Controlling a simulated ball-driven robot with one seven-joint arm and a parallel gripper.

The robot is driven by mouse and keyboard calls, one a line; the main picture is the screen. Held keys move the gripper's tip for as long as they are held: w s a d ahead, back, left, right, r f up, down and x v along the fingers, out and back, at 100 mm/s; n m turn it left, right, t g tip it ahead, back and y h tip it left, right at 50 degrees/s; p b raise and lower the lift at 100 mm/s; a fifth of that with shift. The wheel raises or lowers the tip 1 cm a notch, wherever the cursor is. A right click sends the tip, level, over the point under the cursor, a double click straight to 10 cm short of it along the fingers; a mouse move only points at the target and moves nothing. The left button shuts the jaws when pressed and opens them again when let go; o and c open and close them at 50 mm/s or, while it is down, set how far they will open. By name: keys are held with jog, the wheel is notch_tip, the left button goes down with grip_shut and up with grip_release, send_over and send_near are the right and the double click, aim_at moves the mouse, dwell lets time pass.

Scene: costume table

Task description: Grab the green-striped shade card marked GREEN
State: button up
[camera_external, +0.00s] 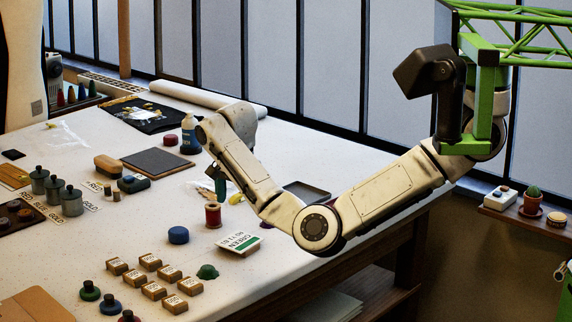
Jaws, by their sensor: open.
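The shade card (240,242) is white with a green stripe and the word GREEN, which reads upside down in this view. It lies near the table's right front edge, to the right of a round blue object. My gripper (219,183) hangs from the end of my arm, above the table and farther back than the card. It is apart from the card. The fingers are small in the picture and partly hidden beside my arm, but they look open and empty.
A red thread spool (213,216) stands between my gripper and the card. A blue round lid (178,235), a green knob (208,272) and several small labelled boxes (154,290) are left of and in front of the card. A dark tray (307,193) lies behind my arm.

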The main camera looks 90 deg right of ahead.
jog(key=m+y, duration=0.1)
jog(key=y, duration=0.1)
jog(key=b, duration=0.2)
send_over(239, 241)
notch_tip(239, 241, down, 6)
jog(key=shift+d+f, duration=0.15)
notch_tip(239, 241, down, 4)
jog(key=shift+f+p, duration=0.1)
jog(key=shift+p, duration=0.3)
jog(key=shift+c, duration=0.4)
jog(key=c, duration=0.7)
